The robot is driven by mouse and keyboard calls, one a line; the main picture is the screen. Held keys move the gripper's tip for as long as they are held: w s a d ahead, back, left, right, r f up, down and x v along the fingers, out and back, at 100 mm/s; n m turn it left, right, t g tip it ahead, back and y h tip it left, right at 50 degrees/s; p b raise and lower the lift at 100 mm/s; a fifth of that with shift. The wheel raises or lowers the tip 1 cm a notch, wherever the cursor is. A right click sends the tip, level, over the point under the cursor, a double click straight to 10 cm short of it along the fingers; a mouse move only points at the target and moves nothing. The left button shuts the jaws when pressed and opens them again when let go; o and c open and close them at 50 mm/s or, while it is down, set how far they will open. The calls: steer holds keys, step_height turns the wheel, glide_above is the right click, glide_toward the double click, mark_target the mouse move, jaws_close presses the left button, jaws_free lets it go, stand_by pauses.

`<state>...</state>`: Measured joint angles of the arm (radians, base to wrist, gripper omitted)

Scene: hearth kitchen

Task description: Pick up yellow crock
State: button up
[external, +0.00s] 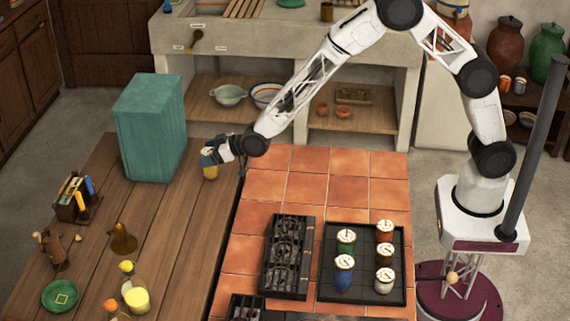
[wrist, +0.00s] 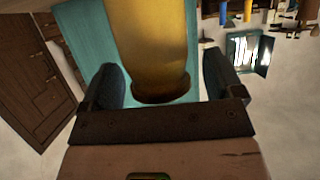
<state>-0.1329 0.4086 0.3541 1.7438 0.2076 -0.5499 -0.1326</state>
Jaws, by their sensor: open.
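The yellow crock (external: 210,172) has a pale top and appears at the far right part of the wooden table, to the right of the teal block. My gripper (external: 213,156) reaches it from the right, and its dark fingers partly cover the crock. In the wrist view the yellow crock (wrist: 150,40) lies between the two open fingers of my gripper (wrist: 161,68), with a visible space on either side. I cannot tell from these views whether the crock's base touches the table.
The tall teal block (external: 150,130) stands close to the left of the crock. A tiled surface (external: 330,190) holds a dark tray (external: 363,290) of several lidded crocks and a dark rack (external: 287,255). Bottles and a green dish (external: 60,298) stand on the wooden table's near left.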

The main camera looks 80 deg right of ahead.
stand_by(0.6)
steer(key=c, duration=1.2)
steer(key=shift+r, duration=0.2)
steer(key=shift+c, duration=0.2)
steer(key=shift+w+r, duration=0.1)
steer(key=shift+r, duration=1.65)
steer(key=s+d+r, duration=0.1)
steer(key=s, duration=1.5)
steer(key=shift+d, duration=0.35)
steer(key=shift+r, duration=0.1)
